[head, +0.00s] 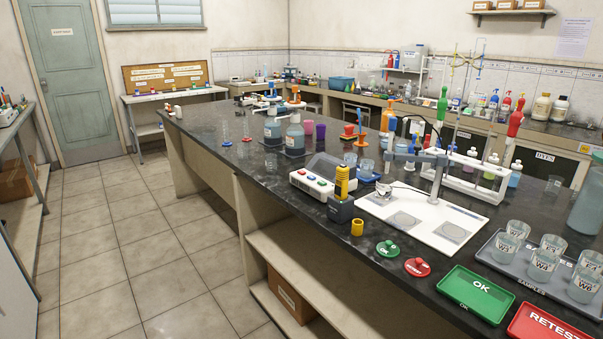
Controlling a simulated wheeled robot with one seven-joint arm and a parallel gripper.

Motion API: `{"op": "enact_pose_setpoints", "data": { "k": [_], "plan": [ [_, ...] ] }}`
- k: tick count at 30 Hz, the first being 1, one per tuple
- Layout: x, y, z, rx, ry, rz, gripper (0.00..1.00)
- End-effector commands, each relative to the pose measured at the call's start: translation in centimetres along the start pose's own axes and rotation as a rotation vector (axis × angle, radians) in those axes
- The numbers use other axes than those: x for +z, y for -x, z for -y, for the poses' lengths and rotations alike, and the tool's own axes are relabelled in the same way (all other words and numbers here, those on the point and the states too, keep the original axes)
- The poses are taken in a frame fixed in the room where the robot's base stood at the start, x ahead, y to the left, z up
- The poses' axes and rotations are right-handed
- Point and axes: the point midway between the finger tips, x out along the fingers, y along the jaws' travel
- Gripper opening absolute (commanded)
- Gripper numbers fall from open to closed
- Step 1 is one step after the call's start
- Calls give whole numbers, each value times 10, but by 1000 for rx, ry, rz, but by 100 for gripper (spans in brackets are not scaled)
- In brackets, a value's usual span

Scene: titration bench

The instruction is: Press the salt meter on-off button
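No device carries a readable salt meter label. A yellow and dark handheld meter (342,184) stands upright in a dark block (340,210) near the front edge of the bench; it may be the salt meter, and its button is too small to make out. Just behind and left of it is a white console (312,180) with a dark sloped screen (328,168) and a row of coloured buttons, red, green and blue among them. My gripper is not in view.
A yellow cup (357,227) stands right of the block. Green (387,248) and red (417,267) discs lie on the dark bench (235,170). Green (476,294) and red (553,325) trays and beakers sit at right. The left floor is clear.

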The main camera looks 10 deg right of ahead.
Motion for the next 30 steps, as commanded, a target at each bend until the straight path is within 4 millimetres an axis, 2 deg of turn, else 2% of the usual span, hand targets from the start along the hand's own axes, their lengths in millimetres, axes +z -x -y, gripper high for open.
{"op": "enact_pose_setpoints", "data": {
  "k": [2, 3, 11, 30],
  "plan": [
    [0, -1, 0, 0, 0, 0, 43],
    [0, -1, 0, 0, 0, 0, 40],
    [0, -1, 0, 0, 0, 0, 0],
    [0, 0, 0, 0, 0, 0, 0]
  ]
}}
